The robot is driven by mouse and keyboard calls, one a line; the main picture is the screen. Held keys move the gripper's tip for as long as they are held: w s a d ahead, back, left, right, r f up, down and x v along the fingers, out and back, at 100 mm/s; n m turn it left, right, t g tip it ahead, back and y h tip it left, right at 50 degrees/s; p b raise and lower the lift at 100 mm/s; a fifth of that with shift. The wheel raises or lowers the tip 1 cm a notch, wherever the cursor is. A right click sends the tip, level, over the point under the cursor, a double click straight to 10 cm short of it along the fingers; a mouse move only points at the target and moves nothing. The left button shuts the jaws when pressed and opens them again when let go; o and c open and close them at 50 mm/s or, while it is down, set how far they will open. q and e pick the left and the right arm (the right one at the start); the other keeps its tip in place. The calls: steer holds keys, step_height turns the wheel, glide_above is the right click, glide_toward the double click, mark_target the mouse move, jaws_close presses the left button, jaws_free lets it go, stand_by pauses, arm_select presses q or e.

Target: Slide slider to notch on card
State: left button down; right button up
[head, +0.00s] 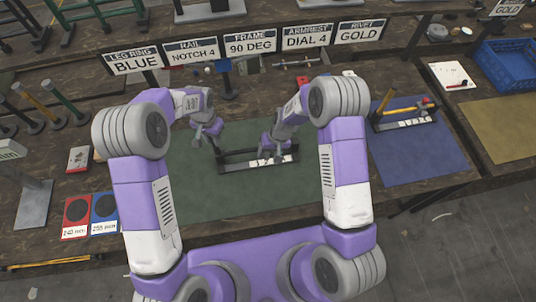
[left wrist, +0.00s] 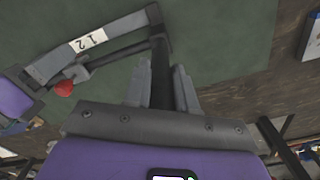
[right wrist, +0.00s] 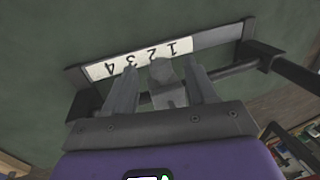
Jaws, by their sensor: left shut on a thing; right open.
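The RAIL card (head: 192,52) stands at the back and reads NOTCH 4. The dark rail frame (head: 232,167) lies on the green mat, with a white number strip (head: 268,161) along it; the right wrist view shows the strip (right wrist: 100,70) numbered 1 to 4. My left gripper (head: 215,143) is shut on the dark end bar of the frame (left wrist: 160,75). My right gripper (head: 268,148) is open, its fingers on either side of a grey slider block (right wrist: 160,72). The block appears near 1 and 2; its exact notch is unclear. A red part (left wrist: 64,88) shows beside the right gripper.
The green mat (head: 250,200) is clear in front of the frame. A blue mat (head: 410,155) at the right holds another rail-like part (head: 402,122). Red and blue pads (head: 77,210) lie at the left. A blue crate (head: 510,62) stands at the far right.

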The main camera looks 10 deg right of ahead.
steer(key=shift+x, duration=0.85)
steer(key=shift+c, duration=0.4)
jaws_close()
steer(key=shift+d, duration=0.1)
